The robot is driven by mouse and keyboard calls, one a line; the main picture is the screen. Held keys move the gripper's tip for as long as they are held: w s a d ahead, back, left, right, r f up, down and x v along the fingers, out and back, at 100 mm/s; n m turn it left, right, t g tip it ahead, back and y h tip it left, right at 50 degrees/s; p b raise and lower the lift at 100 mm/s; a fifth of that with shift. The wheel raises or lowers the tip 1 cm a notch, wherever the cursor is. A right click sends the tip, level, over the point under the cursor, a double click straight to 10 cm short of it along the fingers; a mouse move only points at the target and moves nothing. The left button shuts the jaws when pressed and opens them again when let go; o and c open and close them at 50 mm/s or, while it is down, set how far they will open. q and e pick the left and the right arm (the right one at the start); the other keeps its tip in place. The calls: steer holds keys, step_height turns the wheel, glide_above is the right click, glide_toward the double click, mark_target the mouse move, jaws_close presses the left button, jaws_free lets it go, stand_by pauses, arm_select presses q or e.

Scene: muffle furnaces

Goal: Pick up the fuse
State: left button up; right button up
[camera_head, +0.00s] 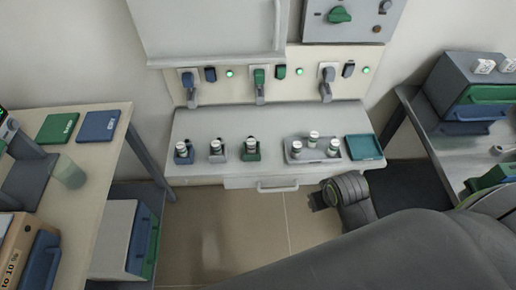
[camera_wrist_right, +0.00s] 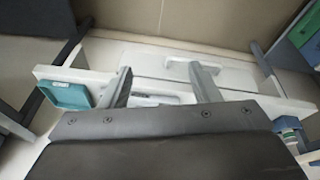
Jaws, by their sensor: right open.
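Several small white-and-grey cylinders that look like fuses stand upright on the pale bench. Three of them, one being this fuse (camera_head: 313,136), stand in a grey tray (camera_head: 323,158). The others stand in a blue holder (camera_head: 184,157), a grey holder (camera_head: 217,157) and a green holder (camera_head: 250,155). My right gripper (camera_head: 318,199) is in front of the bench edge, below the grey tray in the picture, and touches no fuse. In the right wrist view its two fingers (camera_wrist_right: 163,84) are spread and empty. My left gripper is not in view.
A teal tray (camera_head: 363,147) lies right of the grey tray. A drawer handle (camera_head: 277,186) sticks out below the bench edge. Three levers, one being this lever (camera_head: 259,85), stand behind.

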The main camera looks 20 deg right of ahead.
steer(key=w+a+r+y, duration=0.1)
steer(key=w+a+r, duration=0.15)
steer(key=w, duration=0.55)
steer(key=w+a+r, duration=0.2)
steer(key=w+a, duration=0.1)
steer(key=w, duration=0.4)
steer(key=n+g, duration=0.2)
glide_toward(251, 142)
steer(key=f, duration=0.5)
steer(key=shift+w+d, duration=0.15)
steer(key=shift+w, duration=0.2)
steer(key=shift+t, duration=0.3)
steer(key=shift+w+f+p, duration=0.15)
steer(key=shift+f+p, duration=0.05)
steer(key=shift+f, duration=1.15)
steer(key=shift+w+f+p, duration=0.1)
steer(key=shift+f+p, duration=0.05)
steer(key=shift+f, duration=1.15)
steer(key=c, duration=1.1)
